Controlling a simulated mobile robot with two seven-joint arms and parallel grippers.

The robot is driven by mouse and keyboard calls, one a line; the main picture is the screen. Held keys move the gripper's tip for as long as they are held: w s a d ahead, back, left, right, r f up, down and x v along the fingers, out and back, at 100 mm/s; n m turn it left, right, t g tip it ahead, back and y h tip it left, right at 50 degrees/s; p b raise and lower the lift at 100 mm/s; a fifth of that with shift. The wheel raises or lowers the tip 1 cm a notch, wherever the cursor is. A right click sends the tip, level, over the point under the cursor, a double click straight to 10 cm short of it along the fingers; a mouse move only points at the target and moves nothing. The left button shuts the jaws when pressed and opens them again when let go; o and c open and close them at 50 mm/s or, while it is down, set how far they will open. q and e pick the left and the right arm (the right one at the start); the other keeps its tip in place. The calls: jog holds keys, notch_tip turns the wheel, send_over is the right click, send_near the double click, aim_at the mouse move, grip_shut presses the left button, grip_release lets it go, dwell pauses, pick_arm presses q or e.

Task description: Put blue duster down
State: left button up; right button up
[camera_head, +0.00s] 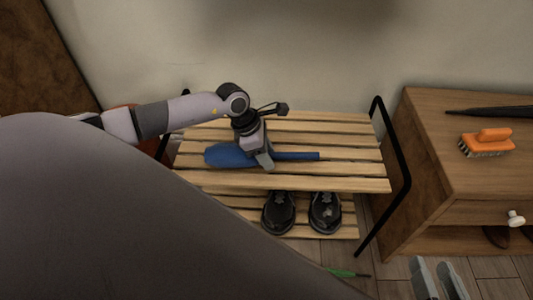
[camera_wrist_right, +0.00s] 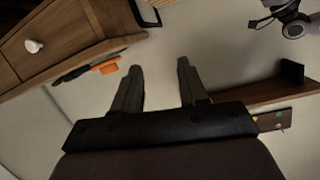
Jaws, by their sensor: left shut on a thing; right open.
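The blue duster (camera_head: 228,157) lies along the top slats of a wooden slatted shoe rack (camera_head: 340,183) in the head view. Its wide end points left and its thin handle (camera_head: 298,156) points right. My left gripper (camera_head: 265,160) reaches down from above and is shut around the duster near its middle. The duster looks level and close to the slats; I cannot tell whether it rests on them. My right gripper (camera_head: 437,278) is open and empty at the bottom right. Its two fingers show apart in the right wrist view (camera_wrist_right: 158,82).
Black shoes (camera_head: 278,212) stand on the lower shelf. A black metal frame (camera_head: 398,180) edges the rack's right side. A wooden cabinet (camera_head: 425,140) at right carries an orange brush (camera_head: 487,142) and a dark umbrella-like object (camera_head: 492,112). A green-handled item (camera_head: 347,273) lies low down.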

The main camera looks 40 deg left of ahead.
pick_arm(q)
jog(key=shift+f, duration=0.2)
jog(key=o, duration=1.2)
